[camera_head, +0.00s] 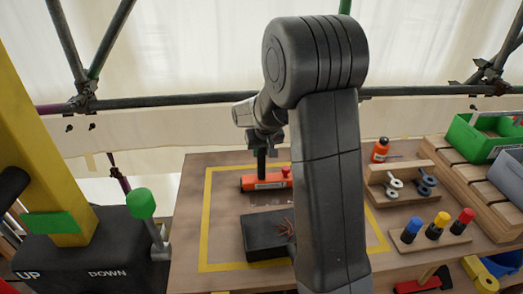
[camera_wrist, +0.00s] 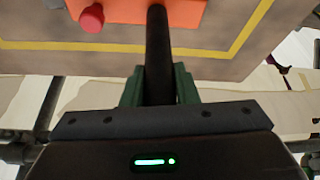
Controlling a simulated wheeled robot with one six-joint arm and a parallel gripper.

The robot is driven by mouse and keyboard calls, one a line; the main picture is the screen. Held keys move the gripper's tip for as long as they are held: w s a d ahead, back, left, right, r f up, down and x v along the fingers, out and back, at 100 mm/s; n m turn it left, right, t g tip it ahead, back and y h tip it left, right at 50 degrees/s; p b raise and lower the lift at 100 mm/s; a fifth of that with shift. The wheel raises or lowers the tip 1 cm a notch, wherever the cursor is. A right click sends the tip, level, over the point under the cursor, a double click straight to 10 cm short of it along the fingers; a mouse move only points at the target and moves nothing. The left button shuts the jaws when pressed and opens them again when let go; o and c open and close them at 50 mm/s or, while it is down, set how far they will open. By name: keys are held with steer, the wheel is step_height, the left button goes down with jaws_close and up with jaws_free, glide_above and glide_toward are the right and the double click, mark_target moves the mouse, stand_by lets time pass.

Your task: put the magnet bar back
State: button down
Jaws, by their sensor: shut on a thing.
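The magnet bar (camera_head: 257,182) is an orange-red block with a pale label and a red knob at its right end. It is at the back part of the yellow-outlined area. In the wrist view the orange block (camera_wrist: 120,12) is at the top edge, partly cut off, with the red knob at its left. A black upright handle (camera_wrist: 158,50) runs from it into my gripper (camera_wrist: 158,88). The green fingers are shut on this handle. In the head view my gripper (camera_head: 263,148) is above the bar. I cannot tell whether the bar touches the table.
A dark tray (camera_head: 262,248) with thin reddish pieces lies in front of the bar, partly hidden by my arm. An orange bottle (camera_head: 380,150), a wooden rack (camera_head: 400,172) and a peg block (camera_head: 433,240) stand at right. The left of the outlined area (camera_head: 222,215) is clear.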

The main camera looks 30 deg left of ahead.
steer(key=shift+f, duration=0.15)
steer(key=c, duration=1.1)
jaws_free()
steer(key=shift+r, duration=0.45)
steer(key=v, duration=1.1)
steer(key=shift+s+r, duration=0.15)
steer(key=shift+r, duration=0.1)
